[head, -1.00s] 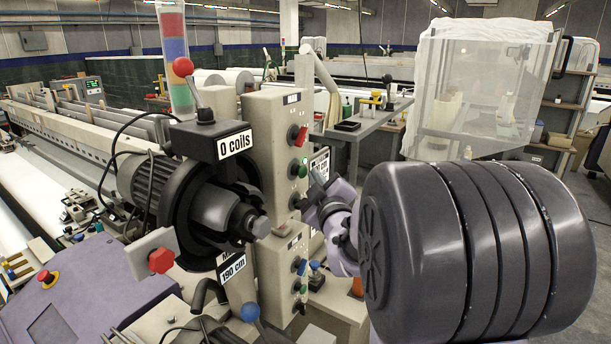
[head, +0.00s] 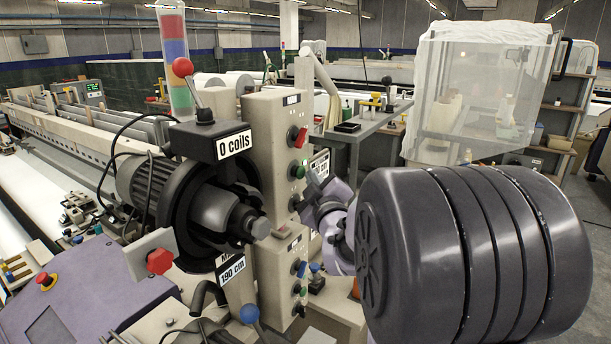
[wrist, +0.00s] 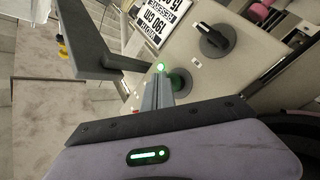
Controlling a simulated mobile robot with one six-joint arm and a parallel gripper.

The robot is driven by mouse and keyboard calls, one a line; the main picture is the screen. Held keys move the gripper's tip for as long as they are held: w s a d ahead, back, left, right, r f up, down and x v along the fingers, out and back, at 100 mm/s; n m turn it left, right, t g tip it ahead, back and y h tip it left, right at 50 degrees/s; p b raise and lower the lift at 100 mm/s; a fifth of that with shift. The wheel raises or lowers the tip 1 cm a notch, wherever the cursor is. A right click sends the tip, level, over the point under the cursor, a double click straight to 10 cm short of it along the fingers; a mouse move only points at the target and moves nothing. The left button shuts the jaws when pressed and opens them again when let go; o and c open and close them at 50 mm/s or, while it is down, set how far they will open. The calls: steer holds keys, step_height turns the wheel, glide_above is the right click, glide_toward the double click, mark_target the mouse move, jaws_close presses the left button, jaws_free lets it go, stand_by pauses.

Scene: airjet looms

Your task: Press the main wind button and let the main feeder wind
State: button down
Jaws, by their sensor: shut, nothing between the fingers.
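The main feeder (head: 205,205) is a dark drum and motor unit at centre left in the head view. In the wrist view my gripper (wrist: 158,82) is shut and empty. Its fingertips are close beside a green button (wrist: 180,82) on a beige panel, near a lit green lamp (wrist: 161,67). I cannot tell whether they touch. The fingertips are hidden in the head view.
A black knob (wrist: 213,40) and an upside-down sign (wrist: 160,20) are on the same panel. A lower control box (head: 285,275) and a blue-ball lever (head: 250,312) stand below the post in the head view.

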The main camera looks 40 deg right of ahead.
steer(key=shift+w, duration=0.15)
stand_by(0.3)
steer(key=shift+s+d+b, duration=0.3)
steer(key=shift+s+b, duration=0.3)
steer(key=shift+s, duration=0.3)
steer(key=s, duration=0.1)
steer(key=s+d+b, duration=0.1)
steer(key=s, duration=0.1)
steer(key=s+d, duration=0.1)
steer(key=shift+s, duration=0.3)
stand_by(0.3)
